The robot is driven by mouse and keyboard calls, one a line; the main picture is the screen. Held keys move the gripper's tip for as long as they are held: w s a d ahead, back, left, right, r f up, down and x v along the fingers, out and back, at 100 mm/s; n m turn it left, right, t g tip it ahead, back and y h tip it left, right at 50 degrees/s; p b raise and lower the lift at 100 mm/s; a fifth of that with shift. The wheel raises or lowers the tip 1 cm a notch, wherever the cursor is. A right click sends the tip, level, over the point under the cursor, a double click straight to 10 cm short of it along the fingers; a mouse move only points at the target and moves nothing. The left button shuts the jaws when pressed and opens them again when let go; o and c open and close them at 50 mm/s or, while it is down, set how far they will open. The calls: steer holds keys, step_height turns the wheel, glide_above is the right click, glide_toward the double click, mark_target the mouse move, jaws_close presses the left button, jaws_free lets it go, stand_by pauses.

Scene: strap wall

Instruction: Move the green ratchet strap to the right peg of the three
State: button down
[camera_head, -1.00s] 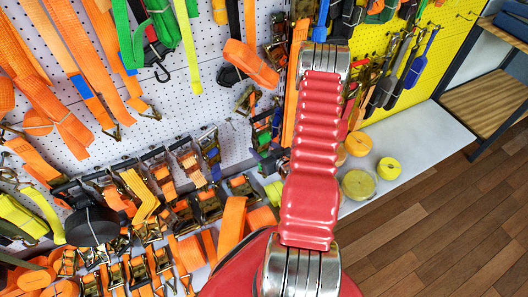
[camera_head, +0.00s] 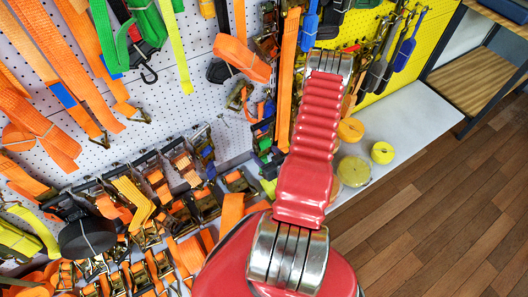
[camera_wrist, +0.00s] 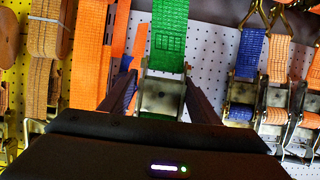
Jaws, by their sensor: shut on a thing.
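The green ratchet strap (camera_wrist: 169,32) shows in the wrist view, its green webbing running up from a metal ratchet (camera_wrist: 160,97). My gripper (camera_wrist: 162,92) has one dark finger on each side of this ratchet and is shut on it. The lower end of the ratchet is hidden behind my gripper's body. In the head view my red arm reaches up toward the wall, and my gripper is not visible there. Green webbing (camera_head: 104,32) hangs at the upper left of the head view; I cannot tell whether it is the same strap. I cannot make out the three pegs.
Orange straps (camera_wrist: 91,55) hang just left of the green one, and blue and orange ratchet straps (camera_wrist: 247,75) hang to its right. In the head view, several ratchets crowd the lower left. Yellow rolls (camera_head: 382,152) lie on a white ledge (camera_head: 425,115). The wooden floor at right is clear.

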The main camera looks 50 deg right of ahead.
steer(key=shift+w+d, duration=0.1)
steer(key=shift+w, duration=0.1)
steer(key=shift+w+r+x, duration=0.1)
steer(key=shift+r+x, duration=0.2)
steer(key=shift+x, duration=1.25)
steer(key=shift+w+r+x, duration=0.15)
steer(key=shift+r+x, duration=0.15)
steer(key=shift+x, duration=1.25)
steer(key=shift+w+r+x, duration=0.1)
steer(key=shift+r+x, duration=0.15)
steer(key=shift+x, duration=1.3)
steer(key=shift+d, duration=0.15)
steer(key=c, duration=0.6)
jaws_free()
steer(key=shift+o, duration=0.2)
steer(key=shift+f, duration=0.1)
steer(key=shift+s, duration=0.1)
